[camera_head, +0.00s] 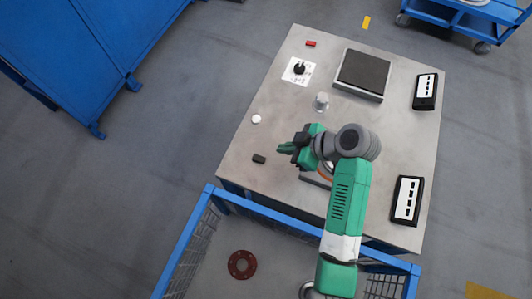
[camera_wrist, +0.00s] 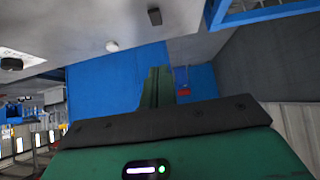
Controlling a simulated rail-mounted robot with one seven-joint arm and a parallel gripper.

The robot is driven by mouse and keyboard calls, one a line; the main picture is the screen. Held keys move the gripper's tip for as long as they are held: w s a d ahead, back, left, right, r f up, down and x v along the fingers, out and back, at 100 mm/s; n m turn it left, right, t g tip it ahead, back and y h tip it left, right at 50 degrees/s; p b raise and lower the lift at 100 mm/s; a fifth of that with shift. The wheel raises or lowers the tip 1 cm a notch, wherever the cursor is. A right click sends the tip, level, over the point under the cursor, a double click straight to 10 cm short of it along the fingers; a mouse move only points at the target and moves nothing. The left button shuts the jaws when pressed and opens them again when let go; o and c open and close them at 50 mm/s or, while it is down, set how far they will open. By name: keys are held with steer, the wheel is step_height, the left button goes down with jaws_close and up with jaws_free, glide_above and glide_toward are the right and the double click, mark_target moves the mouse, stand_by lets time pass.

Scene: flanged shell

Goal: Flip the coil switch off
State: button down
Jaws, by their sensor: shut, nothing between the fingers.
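A black knob (camera_head: 300,68) on a white marked plate (camera_head: 291,76) sits at the upper left of the metal table; it looks like the coil switch, but its setting is too small to read. My gripper (camera_head: 285,148) is over the table's left middle, fingers pointing left. It is shut and empty, apart from the knob, which is farther up the table. In the wrist view the green fingers (camera_wrist: 157,86) are together. A dark round thing at the left edge there (camera_wrist: 12,63) may be the same knob.
A white button (camera_head: 256,119) and a dark block (camera_head: 259,158) are near my fingers. A metal post (camera_head: 321,101), a dark-topped box (camera_head: 363,74) and two black panels (camera_head: 426,90) (camera_head: 407,200) stand on the table (camera_head: 285,100). A blue-framed cage (camera_head: 188,235) is in front.

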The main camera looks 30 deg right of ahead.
steer(key=b, duration=0.2)
glide_above(253, 156)
steer(key=s+d, duration=0.2)
steer(key=s, duration=0.1)
steer(key=f, duration=0.6)
steer(key=shift+w+d+f, duration=0.15)
steer(key=shift+d+f, duration=0.05)
steer(key=shift+f, duration=0.1)
steer(key=f, duration=0.3)
steer(key=shift+w+a+f+b, duration=0.2)
steer(key=shift+f+b, duration=0.05)
steer(key=shift+b, duration=0.15)
steer(key=shift+f, duration=0.45)
